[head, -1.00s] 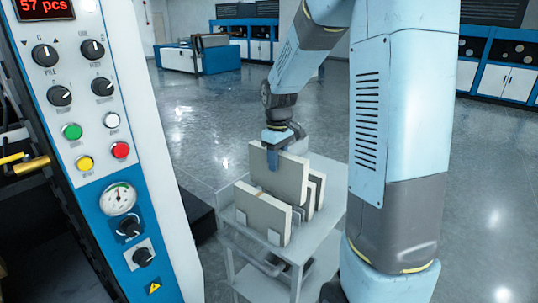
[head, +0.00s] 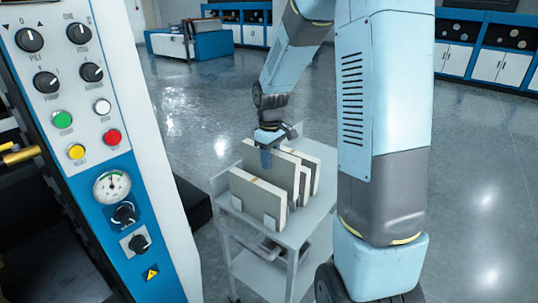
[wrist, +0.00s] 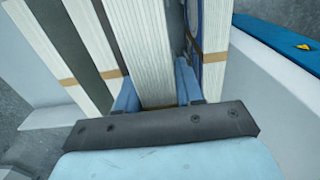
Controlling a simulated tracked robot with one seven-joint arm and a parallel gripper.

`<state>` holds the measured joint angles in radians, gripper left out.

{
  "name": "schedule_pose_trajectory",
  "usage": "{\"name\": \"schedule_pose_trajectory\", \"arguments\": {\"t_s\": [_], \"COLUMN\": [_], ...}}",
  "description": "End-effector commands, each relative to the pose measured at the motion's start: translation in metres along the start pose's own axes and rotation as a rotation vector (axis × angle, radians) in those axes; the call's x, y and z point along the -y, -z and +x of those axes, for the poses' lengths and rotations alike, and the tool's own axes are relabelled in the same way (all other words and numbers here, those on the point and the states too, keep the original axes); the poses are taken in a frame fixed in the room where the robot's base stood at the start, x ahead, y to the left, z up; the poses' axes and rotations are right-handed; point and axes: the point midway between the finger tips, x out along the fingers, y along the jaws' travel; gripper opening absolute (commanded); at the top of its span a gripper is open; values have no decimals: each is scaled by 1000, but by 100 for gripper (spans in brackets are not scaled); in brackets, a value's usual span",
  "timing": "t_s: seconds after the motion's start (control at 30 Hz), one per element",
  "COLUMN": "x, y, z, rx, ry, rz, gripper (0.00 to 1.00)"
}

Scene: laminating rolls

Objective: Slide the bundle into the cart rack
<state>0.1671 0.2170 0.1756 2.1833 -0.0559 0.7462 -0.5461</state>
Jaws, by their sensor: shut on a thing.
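The bundle (head: 284,172) is an upright, pale, board-like stack with a tan band. My gripper (head: 267,158) is shut on its top edge. In the wrist view the bundle (wrist: 141,45) stands between the two blue fingers of my gripper (wrist: 156,90). The cart rack (head: 271,222) has light grey upright plates on the cart's top. The held bundle is upright between a front bundle (head: 257,190) and bundles behind it (head: 308,166). Its lower part is hidden by the front bundle, so I cannot tell whether it touches the cart top.
The grey cart (head: 306,226) has a lower shelf and stands on open floor. A machine panel (head: 95,130) with knobs and buttons rises at the left. Neighbouring bundles stand close on both sides in the wrist view (wrist: 90,45). Blue-and-white cabinets (head: 500,65) stand far back.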

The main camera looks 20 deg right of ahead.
Motion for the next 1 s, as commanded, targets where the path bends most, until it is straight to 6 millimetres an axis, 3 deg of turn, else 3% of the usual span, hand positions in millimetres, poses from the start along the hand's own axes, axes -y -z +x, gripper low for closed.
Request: {"name": "schedule_pose_trajectory", "arguments": {"t_s": [1.0], "x": [-1], "y": [0], "z": [53], "rx": [0], "ry": [0], "rz": [2], "gripper": [0]}}
